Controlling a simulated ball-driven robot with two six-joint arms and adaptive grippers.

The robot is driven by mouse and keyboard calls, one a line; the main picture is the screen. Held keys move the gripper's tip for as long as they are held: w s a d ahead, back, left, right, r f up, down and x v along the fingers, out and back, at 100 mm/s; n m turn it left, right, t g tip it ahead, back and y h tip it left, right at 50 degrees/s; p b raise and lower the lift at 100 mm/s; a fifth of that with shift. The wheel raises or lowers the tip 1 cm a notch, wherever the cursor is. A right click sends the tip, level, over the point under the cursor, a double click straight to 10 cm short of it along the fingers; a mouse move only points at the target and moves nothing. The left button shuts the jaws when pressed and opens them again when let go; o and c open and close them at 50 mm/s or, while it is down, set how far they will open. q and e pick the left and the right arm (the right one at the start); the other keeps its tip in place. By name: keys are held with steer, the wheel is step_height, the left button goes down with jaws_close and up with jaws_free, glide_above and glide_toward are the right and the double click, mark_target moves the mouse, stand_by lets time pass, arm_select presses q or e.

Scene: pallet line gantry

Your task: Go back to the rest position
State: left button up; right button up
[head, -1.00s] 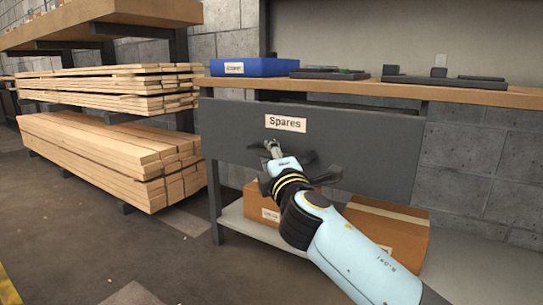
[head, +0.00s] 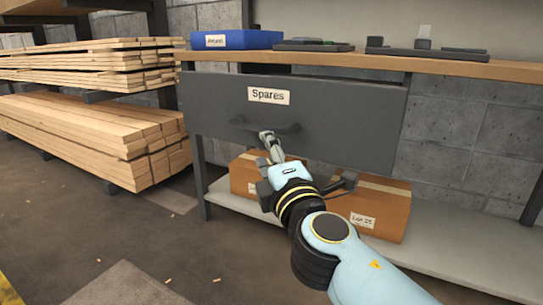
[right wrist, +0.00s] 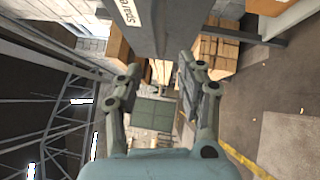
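My right gripper (head: 268,137) is in front of the grey drawer (head: 345,128) labelled "Spares", just below its dark bar handle (head: 285,128). In the right wrist view its two fingers (right wrist: 158,78) stand apart with nothing between them. The handle is not clearly between the fingers; a small gap to it cannot be judged. The drawer front hangs under the wooden bench top (head: 470,69); how far it is pulled out is hard to tell. My left gripper is not in view.
Cardboard boxes (head: 378,210) stand on the bench's lower shelf (head: 450,250), behind my right arm. A blue bin (head: 262,39) and dark parts (head: 425,53) lie on the bench. Timber stacks (head: 95,135) fill the rack at left. The floor at front left is mostly clear.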

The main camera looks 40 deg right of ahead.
steer(key=shift+s+a+f, duration=0.1)
steer(key=shift+s+a, duration=0.15)
steer(key=shift+s, duration=0.4)
steer(key=shift+f, duration=0.1)
